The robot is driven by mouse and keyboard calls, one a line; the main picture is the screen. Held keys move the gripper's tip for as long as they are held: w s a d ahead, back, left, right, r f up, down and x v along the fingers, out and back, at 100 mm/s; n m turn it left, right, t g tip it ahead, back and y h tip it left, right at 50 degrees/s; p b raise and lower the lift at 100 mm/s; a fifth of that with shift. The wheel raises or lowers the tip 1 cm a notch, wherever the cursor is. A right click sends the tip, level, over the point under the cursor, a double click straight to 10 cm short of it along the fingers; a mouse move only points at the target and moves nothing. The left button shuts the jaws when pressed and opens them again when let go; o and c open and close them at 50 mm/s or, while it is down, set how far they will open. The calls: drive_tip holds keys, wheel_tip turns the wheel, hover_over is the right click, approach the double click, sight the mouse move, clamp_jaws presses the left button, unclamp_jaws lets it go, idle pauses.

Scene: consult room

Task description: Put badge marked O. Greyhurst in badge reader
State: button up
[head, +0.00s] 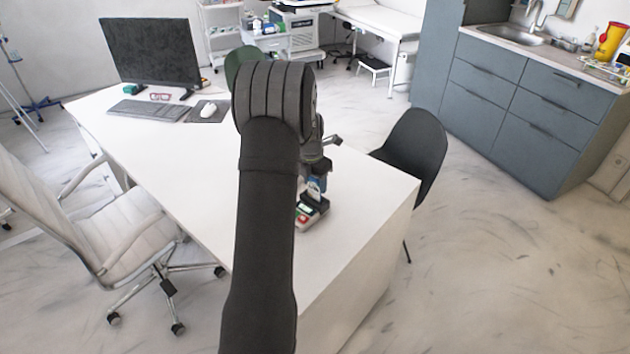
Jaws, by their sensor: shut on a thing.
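The badge reader (308,217) is a small dark device with a pale greenish display and a red patch, on the white desk just right of my arm. My gripper (318,178) is over the reader, partly hidden by my arm. It is shut on a small white and blue badge (314,190), held upright right at the reader's back end. The name on the badge is too small to read. I cannot tell whether its lower edge is in the reader's slot or just above it.
The white desk (350,205) is clear around the reader. A monitor (150,52), keyboard (150,110) and mouse (207,109) stand at its far left. A dark chair (418,145) is close to the right edge; a white office chair (95,225) is at the left.

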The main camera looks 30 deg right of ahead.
sight(315, 190)
drive_tip(key=shift+f, duration=1.5)
idle(0.7)
drive_tip(key=o, duration=1.3)
drive_tip(key=shift+r, duration=3.5)
drive_tip(key=shift+f, duration=3.3)
